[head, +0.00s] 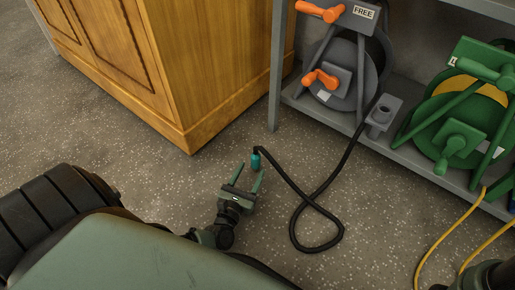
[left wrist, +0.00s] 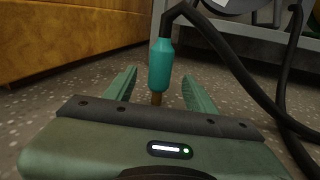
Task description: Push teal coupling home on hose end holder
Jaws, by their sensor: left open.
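The teal coupling (head: 255,160) is at the end of a black hose (head: 290,183) near the floor, left of the shelf. In the left wrist view the coupling (left wrist: 161,66) hangs upright from the hose, with a brownish tip below it. My left gripper (head: 248,178) is open, its two green fingers pointing at the coupling. In the left wrist view the coupling shows between the spread fingers (left wrist: 160,90), apart from both. The grey hose end holder (head: 382,116) sits on the low shelf beside the grey reel, its socket empty.
A grey hose reel (head: 340,75) with orange handles, labelled FREE, stands on the grey shelf (head: 345,128). A green reel (head: 460,110) with a yellow hose (head: 440,240) is at right. A wooden cabinet (head: 210,70) stands behind left. The hose loops over open floor.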

